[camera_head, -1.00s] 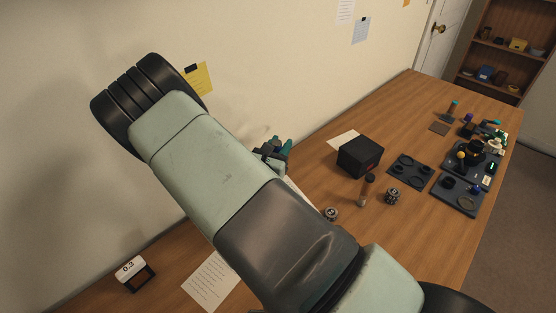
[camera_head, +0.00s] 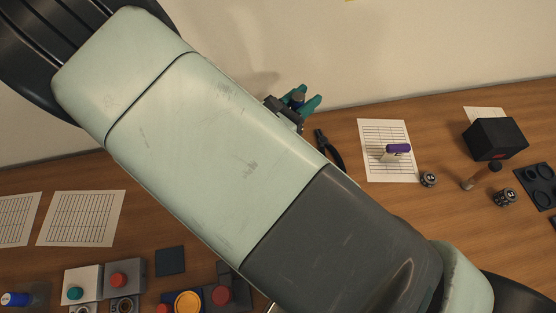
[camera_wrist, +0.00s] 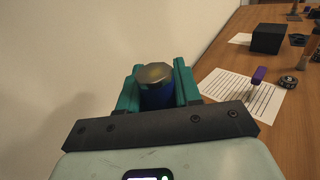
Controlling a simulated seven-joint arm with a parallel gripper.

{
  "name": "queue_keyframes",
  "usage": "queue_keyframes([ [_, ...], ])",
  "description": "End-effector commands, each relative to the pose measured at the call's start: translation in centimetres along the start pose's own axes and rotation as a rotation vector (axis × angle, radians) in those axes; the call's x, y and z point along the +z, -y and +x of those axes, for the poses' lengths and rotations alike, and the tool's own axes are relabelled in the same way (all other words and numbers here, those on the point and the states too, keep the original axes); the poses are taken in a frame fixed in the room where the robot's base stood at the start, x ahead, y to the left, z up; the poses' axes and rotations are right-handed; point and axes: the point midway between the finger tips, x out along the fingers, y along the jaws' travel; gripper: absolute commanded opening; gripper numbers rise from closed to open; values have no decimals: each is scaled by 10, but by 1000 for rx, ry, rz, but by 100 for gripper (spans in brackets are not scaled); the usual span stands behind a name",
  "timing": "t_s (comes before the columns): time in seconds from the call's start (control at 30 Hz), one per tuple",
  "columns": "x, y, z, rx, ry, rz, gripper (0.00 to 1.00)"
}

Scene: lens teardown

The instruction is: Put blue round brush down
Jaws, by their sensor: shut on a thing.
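My gripper (camera_head: 300,100) has teal fingers and is near the wall, above the back of the desk. It also shows in the wrist view (camera_wrist: 158,88), shut on the blue round brush (camera_wrist: 158,97). The brush is dark blue and round, with a dull metallic end facing up between the fingers. In the head view only a small blue part of the brush (camera_head: 297,97) shows between the fingers. Its lower part is hidden by the gripper. The brush appears held clear of the desk, though its lower end is out of sight.
Black pliers (camera_head: 329,150) lie below the gripper. A lined sheet (camera_head: 376,136) bears a purple-topped tool (camera_head: 397,150). A black box (camera_head: 494,138) stands at right. Button boxes (camera_head: 125,279) and a blue cylinder (camera_head: 15,299) are at lower left. My arm hides the middle desk.

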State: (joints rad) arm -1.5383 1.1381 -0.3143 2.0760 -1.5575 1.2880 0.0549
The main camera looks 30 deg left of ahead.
Motion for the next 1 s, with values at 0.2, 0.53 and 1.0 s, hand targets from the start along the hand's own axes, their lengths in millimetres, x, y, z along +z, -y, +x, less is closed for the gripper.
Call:
queue_keyframes([
  [0.2,0,-6,-50,36,-2,-7,3],
  [0.53,-51,-5,-56,39,-3,-10,3],
  [1.0,-100,-5,-56,38,-3,-7,3],
])
